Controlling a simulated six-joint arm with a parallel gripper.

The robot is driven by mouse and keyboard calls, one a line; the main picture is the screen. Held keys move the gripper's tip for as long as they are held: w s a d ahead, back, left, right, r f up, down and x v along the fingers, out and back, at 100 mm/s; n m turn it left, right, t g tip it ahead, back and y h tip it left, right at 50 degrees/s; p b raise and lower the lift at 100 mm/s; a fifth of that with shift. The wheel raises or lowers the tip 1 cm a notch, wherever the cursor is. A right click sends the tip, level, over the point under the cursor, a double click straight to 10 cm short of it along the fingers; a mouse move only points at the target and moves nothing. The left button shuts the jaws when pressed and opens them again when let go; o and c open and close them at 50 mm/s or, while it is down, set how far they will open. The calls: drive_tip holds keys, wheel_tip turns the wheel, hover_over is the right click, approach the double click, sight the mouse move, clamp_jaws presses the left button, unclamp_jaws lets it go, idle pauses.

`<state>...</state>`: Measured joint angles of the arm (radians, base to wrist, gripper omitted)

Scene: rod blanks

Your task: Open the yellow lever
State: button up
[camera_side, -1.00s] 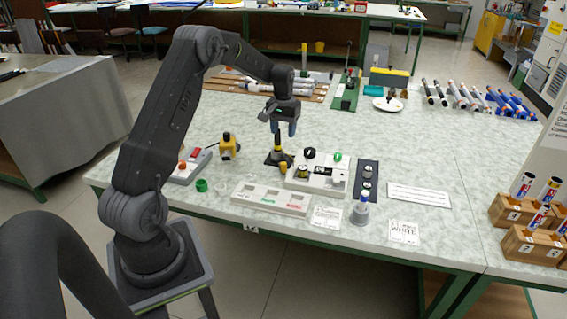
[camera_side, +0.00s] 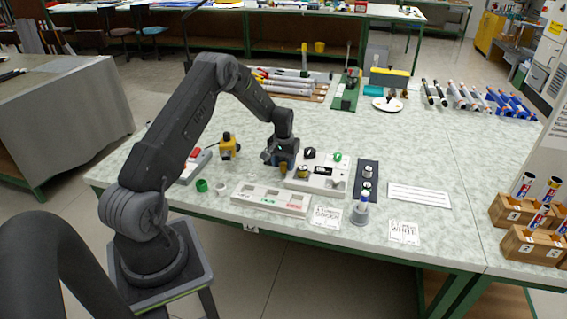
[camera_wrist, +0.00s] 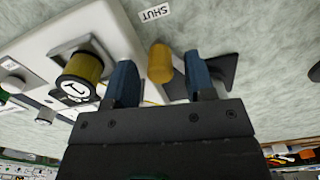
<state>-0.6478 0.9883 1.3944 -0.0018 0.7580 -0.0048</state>
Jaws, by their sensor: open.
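The yellow lever shows in the wrist view as a rounded yellow end (camera_wrist: 160,62) on a dark base plate (camera_wrist: 222,72). In the side view only a small yellow part (camera_side: 283,169) shows below my gripper (camera_side: 281,160); my gripper hides the rest. In the wrist view my gripper (camera_wrist: 160,82) is open, with one blue finger on each side of the yellow end. I cannot tell whether either finger touches it. A label reading SHUT (camera_wrist: 155,13) lies on the table close by.
A white panel (camera_side: 326,188) with a black-and-yellow knob (camera_wrist: 79,78) stands right beside the lever. A white tray (camera_side: 270,190) lies in front. A yellow device (camera_side: 228,147) and a green ring (camera_side: 202,186) are to the left.

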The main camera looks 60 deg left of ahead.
drive_tip(key=shift+c, duration=0.4)
clamp_jaws()
drive_tip(key=shift+s, duration=0.1)
drive_tip(key=s+m, duration=0.1)
drive_tip(key=s+a+m, duration=0.1)
drive_tip(key=m, duration=0.1)
drive_tip(key=shift+s, duration=0.1)
drive_tip(key=s+m, duration=0.1)
drive_tip(key=a+m, duration=0.1)
drive_tip(key=shift+s+a+m, duration=0.2)
drive_tip(key=shift+s+m, duration=0.15)
drive_tip(key=shift+m, duration=0.05)
drive_tip(key=a+m, duration=0.1)
drive_tip(key=s+a+m, duration=0.1)
drive_tip(key=m, duration=0.1)
drive_tip(key=shift+s, duration=0.25)
drive_tip(key=shift+s+a+m, duration=0.2)
drive_tip(key=shift+a+m, duration=0.25)
drive_tip(key=shift+m, duration=0.25)
drive_tip(key=shift+s+a+m, duration=0.15)
drive_tip(key=shift+a+m, duration=0.3)
drive_tip(key=shift+m, duration=0.25)
